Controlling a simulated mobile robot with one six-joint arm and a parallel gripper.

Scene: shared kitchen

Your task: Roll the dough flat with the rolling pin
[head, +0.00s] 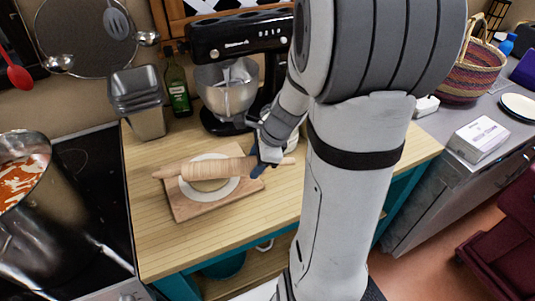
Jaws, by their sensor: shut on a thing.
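The rolling pin (220,168) is light wood and lies crosswise over a pale round on a wooden board (184,209). The round has a white rim (229,190) and a tan middle, which looks like the dough (208,185); the pin hides part of it. My gripper (263,164) is shut on the pin near its right handle, whose tip sticks out to the right. I cannot tell whether the pin touches the dough.
A black stand mixer (235,40) stands behind the board, with an oil bottle (178,88) and grey containers (138,100) to its left. A large pot (40,215) is on the stove at left. The wooden counter (165,245) is clear in front.

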